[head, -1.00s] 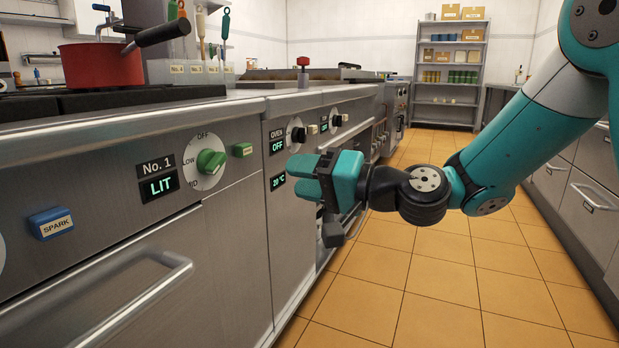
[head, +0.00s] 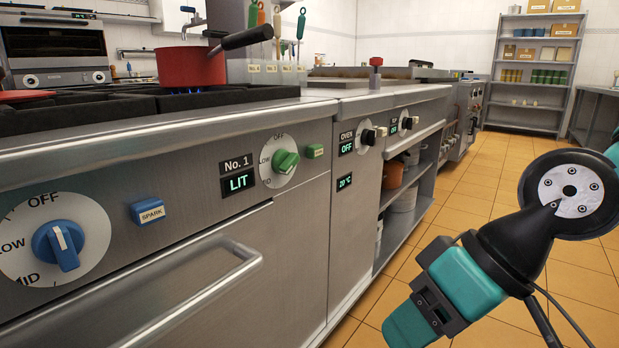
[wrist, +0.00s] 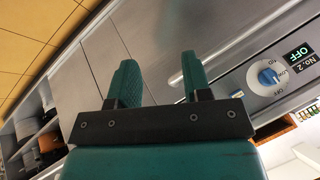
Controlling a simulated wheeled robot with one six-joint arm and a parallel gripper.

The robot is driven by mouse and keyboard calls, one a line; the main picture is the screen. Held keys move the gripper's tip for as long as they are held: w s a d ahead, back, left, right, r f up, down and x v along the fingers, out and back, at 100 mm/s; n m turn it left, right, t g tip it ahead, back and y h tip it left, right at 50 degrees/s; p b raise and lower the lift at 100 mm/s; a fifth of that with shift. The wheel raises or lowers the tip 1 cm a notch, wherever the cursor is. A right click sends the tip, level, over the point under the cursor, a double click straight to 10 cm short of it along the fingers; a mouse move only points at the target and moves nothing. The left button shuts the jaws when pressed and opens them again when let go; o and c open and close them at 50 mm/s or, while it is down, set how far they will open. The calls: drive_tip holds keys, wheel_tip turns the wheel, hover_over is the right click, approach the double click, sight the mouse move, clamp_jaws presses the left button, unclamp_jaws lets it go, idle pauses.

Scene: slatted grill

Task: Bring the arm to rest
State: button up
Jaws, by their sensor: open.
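My gripper (head: 408,326) is at the lower right of the head view, folded back and pointing down-left, over the aisle floor and clear of the stove front. In the wrist view my gripper (wrist: 158,80) shows two teal fingers standing apart with nothing between them. The stove front with a blue knob (wrist: 265,75) and a No. 2 display reading OFF (wrist: 297,52) lies beyond the fingers, not touched by them.
The stove's oven handle (head: 215,290) sticks out at the lower left. A red pot (head: 190,66) stands on a burner with a blue flame. The green knob (head: 285,161) sits by a No. 1 display reading LIT (head: 238,182). The tiled aisle (head: 480,190) is open toward the shelves (head: 535,75).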

drive_tip(key=s+d+r+g+h+p, duration=0.1)
drive_tip(key=s+d+h+p, duration=0.15)
drive_tip(key=s+d, duration=0.2)
wheel_tip(320, 180, up, 36)
drive_tip(key=p, duration=3.5)
drive_tip(key=shift+a+r+p, duration=0.25)
drive_tip(key=shift+a+p, duration=0.1)
drive_tip(key=shift+p, duration=0.05)
drive_tip(key=shift+n, duration=0.3)
